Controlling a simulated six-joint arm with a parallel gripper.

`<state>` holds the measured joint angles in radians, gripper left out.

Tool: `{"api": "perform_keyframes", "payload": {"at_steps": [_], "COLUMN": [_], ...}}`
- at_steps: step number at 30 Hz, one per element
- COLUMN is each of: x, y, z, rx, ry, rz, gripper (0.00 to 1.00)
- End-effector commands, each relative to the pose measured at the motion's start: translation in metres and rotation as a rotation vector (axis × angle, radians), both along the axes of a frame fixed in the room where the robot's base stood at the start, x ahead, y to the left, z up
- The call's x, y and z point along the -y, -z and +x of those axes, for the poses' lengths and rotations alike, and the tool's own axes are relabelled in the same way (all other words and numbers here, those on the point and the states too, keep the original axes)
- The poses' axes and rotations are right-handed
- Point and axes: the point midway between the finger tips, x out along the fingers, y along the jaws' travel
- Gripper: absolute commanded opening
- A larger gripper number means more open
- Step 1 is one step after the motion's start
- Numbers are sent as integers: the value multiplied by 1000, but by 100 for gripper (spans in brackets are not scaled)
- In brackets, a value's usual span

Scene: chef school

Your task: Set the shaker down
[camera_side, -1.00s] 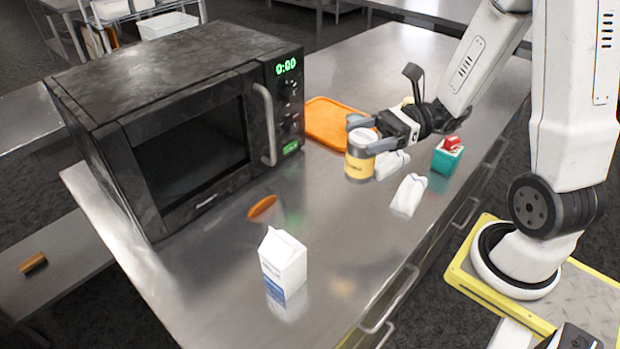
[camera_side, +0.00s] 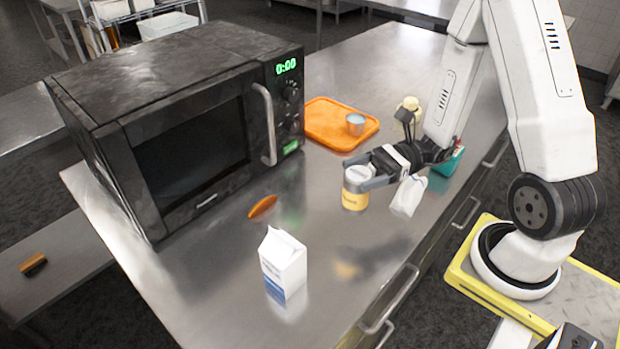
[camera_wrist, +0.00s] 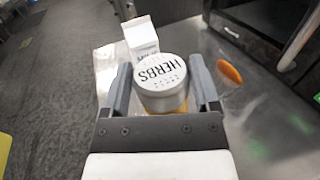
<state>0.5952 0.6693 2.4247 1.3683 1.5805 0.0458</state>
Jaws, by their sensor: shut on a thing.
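The shaker (camera_side: 355,199) is a yellow cylinder with a light grey lid. In the wrist view its lid (camera_wrist: 160,75) reads "HERBS" and sits between my two fingers. My gripper (camera_side: 362,177) is shut on the shaker near its top and holds it upright over the steel counter (camera_side: 230,300). I cannot tell whether its base touches the counter.
A milk carton (camera_side: 283,262) stands in front, with an orange oval object (camera_side: 262,207) behind it. The microwave (camera_side: 190,120) is at left. An orange tray (camera_side: 322,112) holds a small metal cup (camera_side: 355,124). A white cloth-like item (camera_side: 408,196) lies right of the shaker.

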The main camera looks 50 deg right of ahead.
Motion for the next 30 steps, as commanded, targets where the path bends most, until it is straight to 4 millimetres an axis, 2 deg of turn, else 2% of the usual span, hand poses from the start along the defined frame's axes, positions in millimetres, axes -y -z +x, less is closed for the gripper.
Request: {"api": "perform_keyframes", "payload": {"at_steps": [15,25,30], "x": [0,0,0], "y": [36,40,49], "z": [0,0,0], "rx": [-1,-1,-2], "ry": [0,0,0], "rz": [2,0,2], "gripper": [7,7,7]}}
